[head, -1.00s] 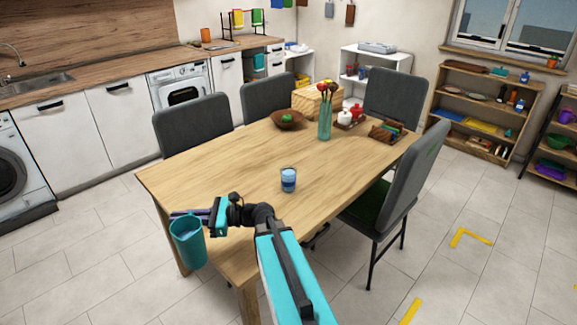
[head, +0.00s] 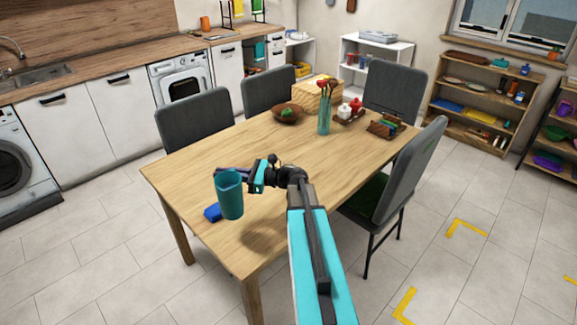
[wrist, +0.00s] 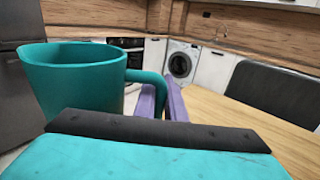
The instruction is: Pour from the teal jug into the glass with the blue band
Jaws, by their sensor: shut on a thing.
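The teal jug (head: 230,197) hangs in the air over the near left part of the table, about upright. In the wrist view the jug (wrist: 80,82) fills the left side, with its handle toward my fingers. My gripper (head: 232,171) is shut on the jug's handle; its purple fingers (wrist: 163,100) show beside the handle. What is inside the jug cannot be seen.
A brown bowl (head: 287,115), a teal vase (head: 324,122) and a wooden box (head: 318,92) stand at the far end. Grey chairs (head: 192,122) surround the table.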

